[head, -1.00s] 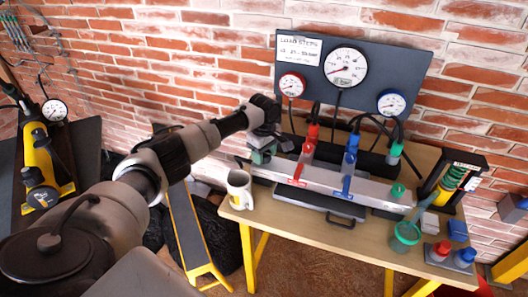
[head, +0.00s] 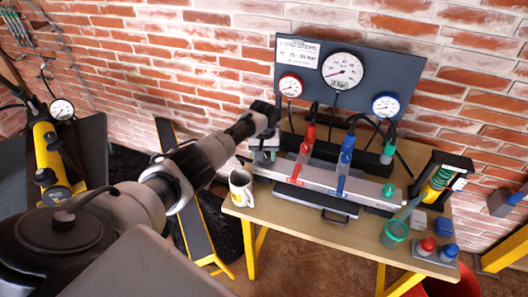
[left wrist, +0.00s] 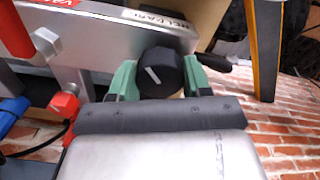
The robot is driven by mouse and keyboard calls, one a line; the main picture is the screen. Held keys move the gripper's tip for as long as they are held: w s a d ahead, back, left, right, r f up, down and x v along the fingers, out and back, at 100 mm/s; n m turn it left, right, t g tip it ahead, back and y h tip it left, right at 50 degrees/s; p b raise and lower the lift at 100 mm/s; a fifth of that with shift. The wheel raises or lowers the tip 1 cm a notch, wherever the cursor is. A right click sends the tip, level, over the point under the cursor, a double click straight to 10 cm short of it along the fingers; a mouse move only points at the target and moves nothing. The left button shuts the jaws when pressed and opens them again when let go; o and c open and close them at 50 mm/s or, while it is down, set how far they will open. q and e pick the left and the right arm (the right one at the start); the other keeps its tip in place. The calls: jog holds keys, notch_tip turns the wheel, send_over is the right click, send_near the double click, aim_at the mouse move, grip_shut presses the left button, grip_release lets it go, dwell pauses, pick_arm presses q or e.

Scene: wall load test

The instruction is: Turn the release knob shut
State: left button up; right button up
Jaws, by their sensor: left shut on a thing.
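The release knob (left wrist: 160,74) is round and black with a white pointer line. It sits on the end of the grey metal pump body (left wrist: 100,30) in the left wrist view, near a white label. My left gripper (head: 264,157) reaches the left end of that body in the head view. In the left wrist view its green fingers stand on either side of the knob, shut on it. The white pointer line is slanted. In the head view the knob is hidden by the gripper. My right gripper is out of view.
A white mug (head: 241,187) stands close by my left forearm on the wooden table (head: 290,218). Red lever (head: 304,155) and blue lever (head: 344,165) rise from the body. A dark gauge panel (head: 310,75) stands behind.

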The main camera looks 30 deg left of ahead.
pick_arm(q)
jog(key=m, duration=0.4)
jog(key=shift+m, duration=2.2)
jog(key=o, duration=0.9)
jog(key=shift+r, duration=0.1)
notch_tip(320, 180, up, 11)
jog(key=shift+f, duration=0.2)
jog(key=shift+f, duration=0.1)
